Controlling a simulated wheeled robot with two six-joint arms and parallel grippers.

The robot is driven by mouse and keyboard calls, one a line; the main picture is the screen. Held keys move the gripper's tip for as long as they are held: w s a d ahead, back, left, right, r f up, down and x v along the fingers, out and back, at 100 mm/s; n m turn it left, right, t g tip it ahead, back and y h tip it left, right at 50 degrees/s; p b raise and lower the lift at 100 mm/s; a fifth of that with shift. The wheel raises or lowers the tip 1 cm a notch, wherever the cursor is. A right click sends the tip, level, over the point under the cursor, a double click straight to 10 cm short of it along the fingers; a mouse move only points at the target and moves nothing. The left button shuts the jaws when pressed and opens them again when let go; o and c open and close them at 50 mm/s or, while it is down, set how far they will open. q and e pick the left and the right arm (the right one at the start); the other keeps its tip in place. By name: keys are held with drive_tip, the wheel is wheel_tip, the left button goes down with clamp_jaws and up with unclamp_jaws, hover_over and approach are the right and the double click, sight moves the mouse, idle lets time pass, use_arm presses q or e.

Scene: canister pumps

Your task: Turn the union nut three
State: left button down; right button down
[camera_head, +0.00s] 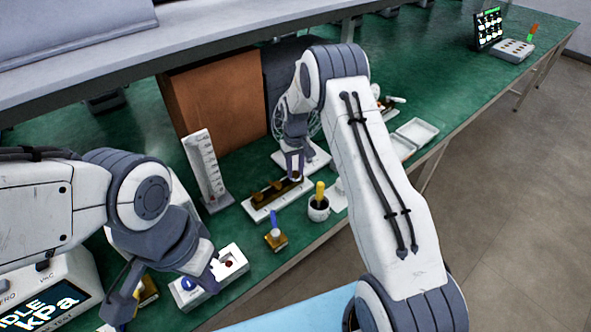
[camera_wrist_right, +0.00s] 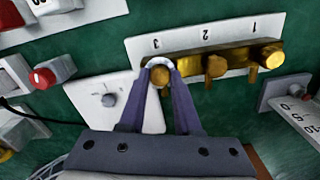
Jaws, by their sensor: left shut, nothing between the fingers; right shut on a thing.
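A brass manifold (camera_wrist_right: 225,61) with several brass fittings lies on a white plate marked 3, 2 and 1 in the right wrist view; it also shows in the head view (camera_head: 275,194). My right gripper (camera_wrist_right: 161,70) is shut on union nut three (camera_wrist_right: 160,76), the brass fitting below the mark 3. A pale ring shows around its top, and the fingers hide its sides. In the head view my right gripper (camera_head: 295,174) is at the manifold's far right end. My left gripper (camera_head: 121,306) is shut and empty at the lower left, well apart from the manifold.
A white scale stand (camera_head: 206,170) is left of the manifold. A dark cup with a yellow-handled tool (camera_head: 319,208) stands at its right front. A blue-tipped item (camera_head: 275,236) and a white box (camera_head: 230,267) are nearer. A pressure display (camera_head: 45,300) is at lower left.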

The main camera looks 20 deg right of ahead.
sight(295, 173)
drive_tip(key=c, duration=0.6)
unclamp_jaws()
wheel_tip(295, 173, up, 11)
drive_tip(key=b, duration=0.2)
drive_tip(key=shift+f, duration=0.2)
